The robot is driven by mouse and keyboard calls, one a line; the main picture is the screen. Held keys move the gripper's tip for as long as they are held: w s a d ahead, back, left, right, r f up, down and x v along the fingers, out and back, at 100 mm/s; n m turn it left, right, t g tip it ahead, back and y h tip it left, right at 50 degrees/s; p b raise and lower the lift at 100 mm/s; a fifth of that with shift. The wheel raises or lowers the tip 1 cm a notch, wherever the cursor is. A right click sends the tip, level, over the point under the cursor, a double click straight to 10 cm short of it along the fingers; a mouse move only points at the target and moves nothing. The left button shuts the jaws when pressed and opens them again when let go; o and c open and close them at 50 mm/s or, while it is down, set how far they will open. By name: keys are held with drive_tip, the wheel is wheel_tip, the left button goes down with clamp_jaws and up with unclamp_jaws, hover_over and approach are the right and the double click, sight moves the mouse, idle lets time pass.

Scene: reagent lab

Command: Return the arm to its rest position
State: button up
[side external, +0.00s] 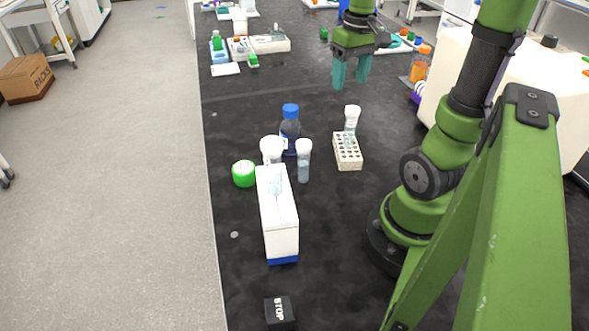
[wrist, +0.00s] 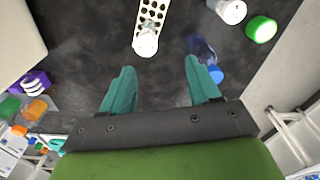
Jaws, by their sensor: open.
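My gripper (side external: 350,71) is raised above the far part of the black bench, its teal fingers apart with nothing between them. In the wrist view the two open fingers (wrist: 162,88) point toward the bench. My arm rises from its base at the right of the side view. The gripper touches none of the bench objects. In the side view it is beyond a white tube rack (side external: 348,158), which holds a white-capped tube (side external: 351,119).
A blue-capped bottle (side external: 290,130), a white-capped tube (side external: 304,161), a green cap (side external: 243,173) and a white box (side external: 280,225) stand mid-bench. A large white container (side external: 540,95) stands at the right. Bench around the base's left is clear.

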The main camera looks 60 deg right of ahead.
sight(349, 108)
drive_tip(key=shift+s+d+f+g, duration=0.15)
drive_tip(key=shift+s+d, duration=0.1)
drive_tip(key=shift+d, duration=0.25)
drive_tip(key=shift+s+d+f+g, duration=0.15)
drive_tip(key=shift+s+d, duration=0.1)
drive_tip(key=shift+d, duration=0.25)
wheel_tip(349, 108, down, 12)
drive_tip(key=shift+r, duration=0.1)
wheel_tip(349, 108, up, 8)
drive_tip(key=shift+r, duration=0.1)
drive_tip(key=f, duration=0.1)
drive_tip(key=w+f, duration=0.1)
drive_tip(key=shift+a+f, duration=0.25)
drive_tip(key=shift+f, duration=0.1)
drive_tip(key=shift+w+a+f, duration=0.1)
drive_tip(key=shift+w+f, duration=0.25)
drive_tip(key=shift+f, duration=0.35)
drive_tip(key=shift+r, duration=0.1)
